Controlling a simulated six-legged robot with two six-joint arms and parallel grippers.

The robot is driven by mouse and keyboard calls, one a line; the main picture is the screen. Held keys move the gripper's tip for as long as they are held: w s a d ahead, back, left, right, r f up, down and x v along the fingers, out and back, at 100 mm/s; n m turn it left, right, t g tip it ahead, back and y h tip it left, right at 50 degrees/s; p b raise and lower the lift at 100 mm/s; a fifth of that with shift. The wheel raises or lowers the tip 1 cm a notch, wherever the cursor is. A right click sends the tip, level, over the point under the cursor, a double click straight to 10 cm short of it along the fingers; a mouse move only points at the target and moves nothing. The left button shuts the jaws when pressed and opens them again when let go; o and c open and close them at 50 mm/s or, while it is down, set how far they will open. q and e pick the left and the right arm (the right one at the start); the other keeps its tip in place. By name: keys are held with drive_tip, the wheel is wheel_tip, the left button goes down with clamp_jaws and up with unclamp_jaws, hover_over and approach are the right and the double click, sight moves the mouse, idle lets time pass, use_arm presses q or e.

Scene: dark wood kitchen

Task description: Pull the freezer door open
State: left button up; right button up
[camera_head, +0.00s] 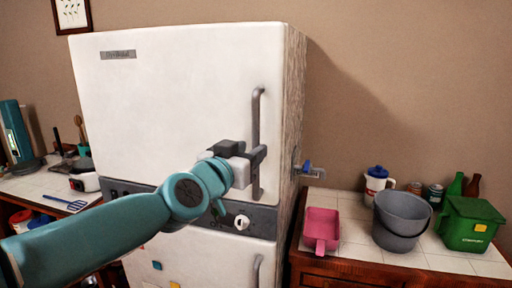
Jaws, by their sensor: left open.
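The freezer door (170,95) is the large white upper door of the fridge, and it looks shut. Its grey vertical handle (256,110) is near the door's right edge. My left arm is teal and comes in from the lower left. My left gripper (257,165) is open at the lower part of the handle, with its dark fingers close to the bar. I cannot tell whether the fingers touch the handle or stand on both sides of it. My right gripper is out of view.
A dark panel with a white knob (241,222) runs below the door, above a lower door (205,265). On the right counter stand a pink scoop (321,226), a grey bucket (401,222) and a green bin (470,225). A left counter holds a blue spatula (66,204).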

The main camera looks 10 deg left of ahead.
sight(254, 147)
use_arm(q)
drive_tip(key=shift+x, duration=1.85)
clamp_jaws()
